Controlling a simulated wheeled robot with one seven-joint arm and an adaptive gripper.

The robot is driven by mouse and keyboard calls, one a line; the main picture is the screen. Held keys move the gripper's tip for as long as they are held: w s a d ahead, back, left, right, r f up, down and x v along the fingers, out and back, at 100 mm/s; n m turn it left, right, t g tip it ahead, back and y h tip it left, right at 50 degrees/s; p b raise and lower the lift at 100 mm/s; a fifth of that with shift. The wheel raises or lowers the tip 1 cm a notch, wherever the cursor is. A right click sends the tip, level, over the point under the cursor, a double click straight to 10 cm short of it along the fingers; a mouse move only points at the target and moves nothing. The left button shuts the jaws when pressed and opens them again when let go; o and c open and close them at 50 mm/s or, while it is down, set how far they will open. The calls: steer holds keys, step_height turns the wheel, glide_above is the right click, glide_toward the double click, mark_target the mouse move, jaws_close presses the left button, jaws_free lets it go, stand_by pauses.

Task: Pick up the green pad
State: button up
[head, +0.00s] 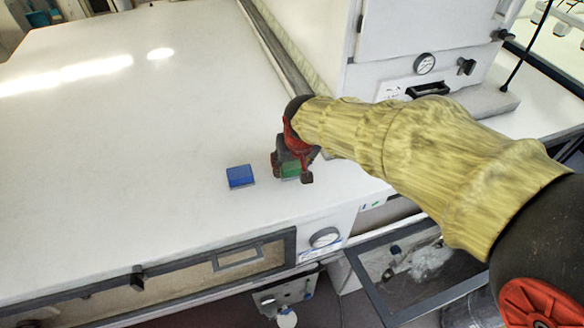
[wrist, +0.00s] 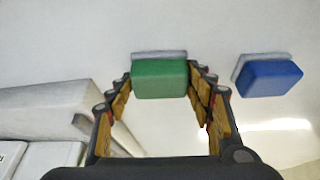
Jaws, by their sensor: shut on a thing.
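The green pad (wrist: 160,79) sits between the fingertips of my gripper (wrist: 160,76) in the wrist view, with a grey-white layer along its far side. In the head view the green pad (head: 291,169) is partly hidden by my gripper (head: 292,170), which is at the white table top near its front right. My gripper is shut on the green pad. I cannot tell whether the pad is touching the table or slightly raised.
A blue pad (head: 240,176) lies left of my gripper, and at the right in the wrist view (wrist: 270,77). A white cabinet (head: 425,45) stands close behind and right of my gripper. The white table top (head: 120,150) is clear to the left.

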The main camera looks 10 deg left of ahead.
mark_target(292, 164)
steer(key=shift+r, duration=0.5)
step_height(292, 164, up, 2)
steer(key=shift+r+b, duration=0.2)
steer(key=shift+b, duration=0.2)
steer(key=s+d+r+b, duration=0.2)
steer(key=s+d+r, duration=0.6)
steer(key=s, duration=0.3)
steer(key=shift+d+r, duration=0.25)
steer(key=shift+r, duration=0.55)
steer(key=o, duration=0.5)
steer(key=c, duration=0.4)
